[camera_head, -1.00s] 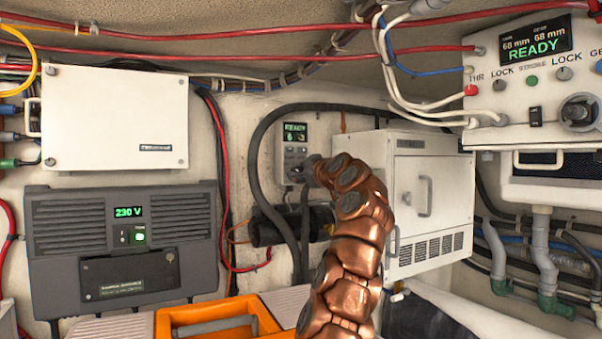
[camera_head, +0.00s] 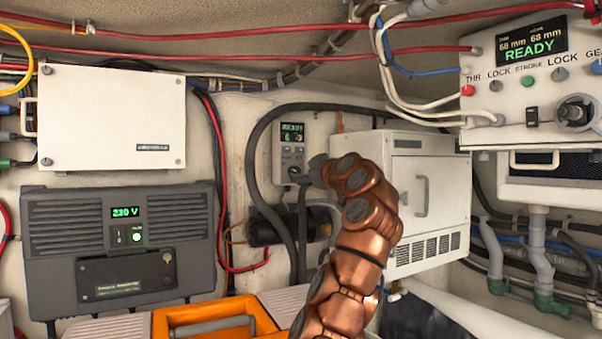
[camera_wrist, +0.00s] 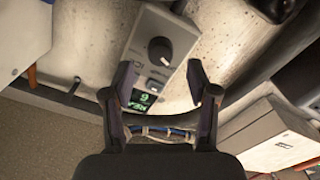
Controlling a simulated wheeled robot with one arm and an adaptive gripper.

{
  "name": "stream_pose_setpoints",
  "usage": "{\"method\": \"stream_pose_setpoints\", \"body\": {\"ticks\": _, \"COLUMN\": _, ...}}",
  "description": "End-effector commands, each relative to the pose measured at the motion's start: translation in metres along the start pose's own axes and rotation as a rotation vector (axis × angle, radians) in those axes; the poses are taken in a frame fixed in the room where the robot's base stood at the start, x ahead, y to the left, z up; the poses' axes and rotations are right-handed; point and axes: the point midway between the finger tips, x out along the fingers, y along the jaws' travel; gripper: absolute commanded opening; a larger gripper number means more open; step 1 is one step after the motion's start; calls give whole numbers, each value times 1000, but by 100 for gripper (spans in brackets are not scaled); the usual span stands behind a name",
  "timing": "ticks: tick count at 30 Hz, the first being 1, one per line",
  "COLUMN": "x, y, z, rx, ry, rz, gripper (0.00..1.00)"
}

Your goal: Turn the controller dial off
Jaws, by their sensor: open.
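The controller (camera_head: 292,142) is a small grey wall unit with a lit green display reading READY and a digit. It also shows in the wrist view (camera_wrist: 178,36). Its round black dial (camera_wrist: 160,50) is at the lower end, by my gripper in the head view. In the wrist view the dial lies just beyond the fingertips and between their lines. My gripper (camera_wrist: 162,73) is open with nothing between its fingers. In the head view my gripper (camera_head: 312,172) is small and partly hidden by my copper arm. I cannot make out the dial's pointer setting.
A thick black hose (camera_head: 252,165) loops around the controller's left side. A white cabinet (camera_head: 428,190) stands to the right, near my arm. A grey 230 V unit (camera_head: 125,250) and an orange-topped case (camera_head: 205,315) are at left and below.

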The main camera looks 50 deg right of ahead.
Motion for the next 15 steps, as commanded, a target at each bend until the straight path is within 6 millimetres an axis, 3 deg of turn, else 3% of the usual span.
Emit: {"method": "stream_pose_setpoints", "body": {"ticks": 15, "x": -64, "y": 0, "z": -1, "rx": -1, "ry": 2, "rz": 3, "gripper": 59}}
